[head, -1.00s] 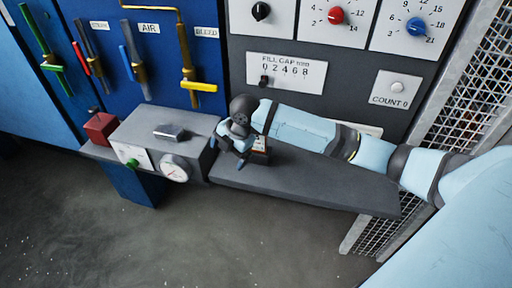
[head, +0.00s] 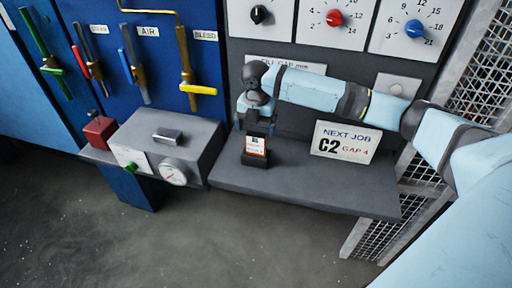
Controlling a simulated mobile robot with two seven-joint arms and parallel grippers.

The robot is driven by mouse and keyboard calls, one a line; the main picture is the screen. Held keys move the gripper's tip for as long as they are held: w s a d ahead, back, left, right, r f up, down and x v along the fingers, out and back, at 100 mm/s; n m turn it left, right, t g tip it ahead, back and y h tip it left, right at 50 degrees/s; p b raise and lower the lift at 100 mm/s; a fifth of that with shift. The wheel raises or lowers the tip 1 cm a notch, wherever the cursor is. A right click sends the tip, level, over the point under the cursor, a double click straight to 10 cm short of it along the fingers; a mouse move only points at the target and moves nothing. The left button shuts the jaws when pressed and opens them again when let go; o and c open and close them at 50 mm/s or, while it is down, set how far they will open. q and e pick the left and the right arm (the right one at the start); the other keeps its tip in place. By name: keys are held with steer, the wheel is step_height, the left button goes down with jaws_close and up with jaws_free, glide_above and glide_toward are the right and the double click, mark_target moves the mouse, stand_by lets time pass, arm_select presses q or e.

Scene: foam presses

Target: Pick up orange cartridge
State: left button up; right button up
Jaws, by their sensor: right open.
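A small upright block with an orange and white face (head: 256,146), which looks like the orange cartridge, stands in a dark holder (head: 256,161) on the grey shelf. My right gripper (head: 256,126) points down just above it, with its fingers apart around the top of the block. I cannot tell whether the fingers touch it. The gripper hides the block's upper end. My left gripper is not in view.
A grey box with a gauge (head: 173,171) stands left of the holder, beside a red block (head: 99,131). The shelf's right part is clear.

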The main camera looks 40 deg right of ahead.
mark_target(256, 134)
step_height(256, 134, down, 6)
steer(key=shift+r, duration=0.1)
steer(key=c, duration=1)
steer(key=shift+r, duration=0.1)
